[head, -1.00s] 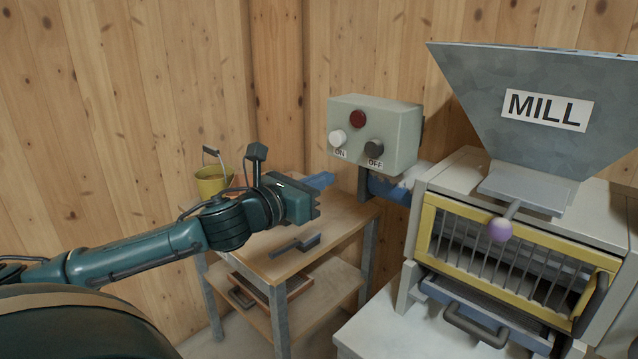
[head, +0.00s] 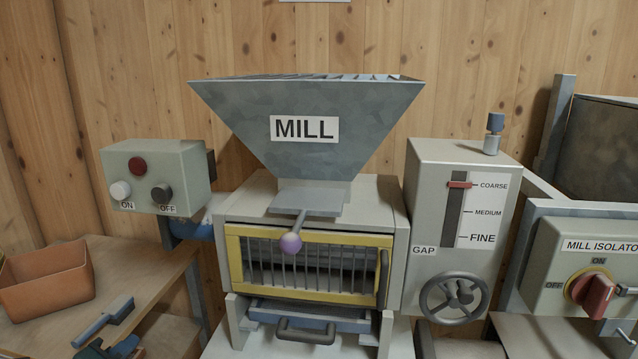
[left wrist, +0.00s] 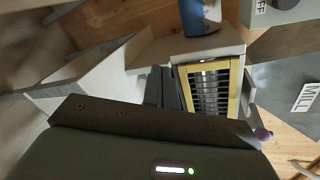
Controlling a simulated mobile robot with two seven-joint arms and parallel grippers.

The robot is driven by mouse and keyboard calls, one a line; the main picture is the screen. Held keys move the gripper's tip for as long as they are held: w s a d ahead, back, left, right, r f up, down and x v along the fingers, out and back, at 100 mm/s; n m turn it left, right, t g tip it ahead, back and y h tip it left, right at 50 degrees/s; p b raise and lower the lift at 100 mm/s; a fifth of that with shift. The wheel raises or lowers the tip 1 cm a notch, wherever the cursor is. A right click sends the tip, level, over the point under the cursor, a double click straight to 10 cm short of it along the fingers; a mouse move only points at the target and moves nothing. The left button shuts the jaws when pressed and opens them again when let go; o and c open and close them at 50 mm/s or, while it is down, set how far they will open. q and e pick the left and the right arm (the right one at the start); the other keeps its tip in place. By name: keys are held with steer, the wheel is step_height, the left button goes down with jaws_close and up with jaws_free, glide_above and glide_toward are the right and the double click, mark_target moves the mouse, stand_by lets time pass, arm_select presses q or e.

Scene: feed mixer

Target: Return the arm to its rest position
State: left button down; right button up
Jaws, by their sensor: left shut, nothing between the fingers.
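My left gripper (head: 118,349) barely shows at the bottom left of the head view, just below a brush-like tool on the table. Only a small dark teal part of it is in the picture. In the left wrist view the fingers of my left gripper (left wrist: 163,88) are together with nothing between them. They stand in front of the mill's yellow-framed guard (left wrist: 181,90), apart from it as far as I can tell. The rest of the left arm is out of the head view. My right gripper is in neither view.
The mill hopper (head: 305,155) stands in the centre above the guard. The gap unit (head: 430,200) and isolator box (head: 555,262) are at right.

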arm_select(q)
steer(key=s+d+f+n+g+h, duration=0.1)
steer(key=s+d+f+n+g, duration=0.1)
steer(key=s+d+f+n, duration=0.5)
steer(key=s+d+f+n+g+h, duration=0.1)
steer(key=s+d+f+n+g, duration=0.1)
steer(key=s+d+f+n, duration=0.6)
steer(key=d+f+n, duration=0.4)
steer(key=d+n, duration=0.2)
steer(key=shift+d+f+n+h, duration=0.15)
steer(key=shift+f+n+h, duration=0.15)
steer(key=shift+f+n, duration=0.1)
